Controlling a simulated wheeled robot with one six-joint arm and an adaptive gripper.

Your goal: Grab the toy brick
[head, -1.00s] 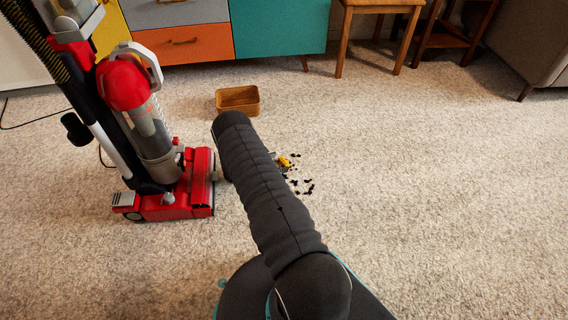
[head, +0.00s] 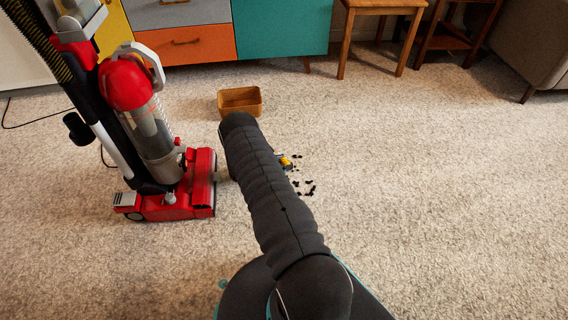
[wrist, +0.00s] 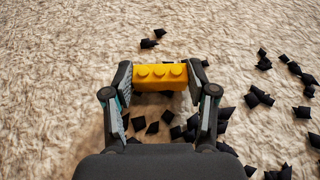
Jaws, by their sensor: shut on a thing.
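The yellow toy brick (wrist: 160,77) is between the two fingers of my gripper (wrist: 160,80) in the wrist view. A row of studs shows on its upper face. The fingers are shut on it, one at each end. A small part of the brick (head: 286,162) shows in the head view, just right of my arm. My arm hides most of the gripper there. I cannot tell whether the brick touches the carpet.
Several black scraps (wrist: 262,97) lie on the carpet around the gripper. A red upright vacuum cleaner (head: 180,190) stands left of my arm. A brown open box (head: 240,101) sits beyond the arm. Cabinets (head: 280,30) line the back. The carpet on the right is clear.

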